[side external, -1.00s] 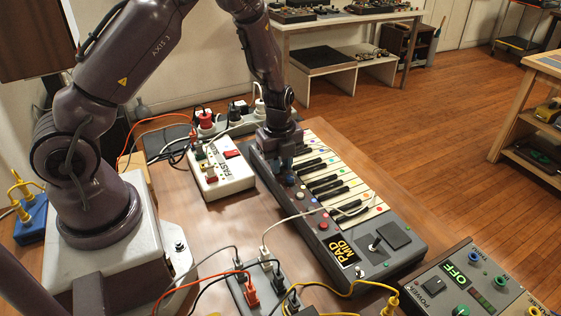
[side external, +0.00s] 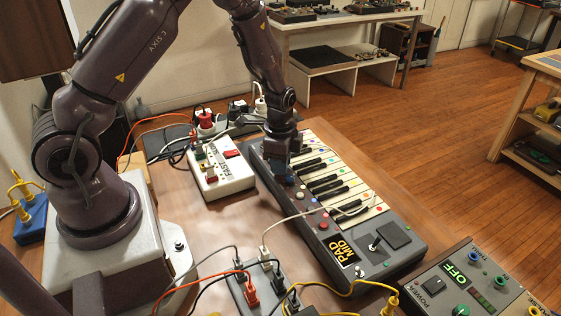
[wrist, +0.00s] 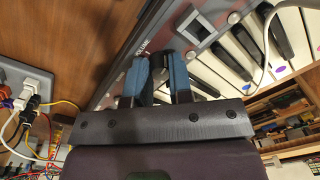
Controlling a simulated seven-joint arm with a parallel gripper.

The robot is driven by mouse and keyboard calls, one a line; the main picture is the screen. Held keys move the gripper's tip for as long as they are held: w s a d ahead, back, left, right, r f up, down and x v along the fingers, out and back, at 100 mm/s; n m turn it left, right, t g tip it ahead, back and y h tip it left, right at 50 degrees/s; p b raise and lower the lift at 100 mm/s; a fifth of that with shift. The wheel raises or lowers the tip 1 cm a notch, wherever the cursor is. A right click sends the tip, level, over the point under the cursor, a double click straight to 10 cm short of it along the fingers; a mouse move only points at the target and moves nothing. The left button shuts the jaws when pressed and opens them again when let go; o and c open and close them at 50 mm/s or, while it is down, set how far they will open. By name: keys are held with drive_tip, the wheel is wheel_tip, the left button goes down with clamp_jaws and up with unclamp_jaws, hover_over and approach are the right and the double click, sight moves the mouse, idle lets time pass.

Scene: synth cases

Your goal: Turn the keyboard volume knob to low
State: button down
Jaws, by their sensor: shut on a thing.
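The keyboard (side external: 375,270) is grey with black and white keys and lies on the brown table; a display on it (side external: 342,249) reads "PAD MID". My gripper (side external: 287,179) is at the keyboard's far end, low over the control strip. In the wrist view its two blue fingers (wrist: 158,64) are closed around a small dark knob (wrist: 158,72) beside the printed word "VOLUME". The fingers hide most of the knob, and I cannot read where its pointer sits.
A white power strip (side external: 222,174) with a red switch lies left of the keyboard. A grey box with plugs (side external: 255,290) and cables stands near the front. A power unit reading "OFF" (side external: 455,290) is at the front right. A pale cable crosses the keys.

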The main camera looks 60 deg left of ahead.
drive_tip(key=n, duration=0.5)
drive_tip(key=shift+w+n, duration=0.15)
drive_tip(key=shift+n, duration=0.15)
drive_tip(key=n, duration=1)
drive_tip(key=shift+n, duration=0.4)
drive_tip(key=n, duration=1.6)
drive_tip(key=shift+g+h, duration=0.3)
drive_tip(key=n, duration=0.5)
drive_tip(key=shift+n, duration=2.7)
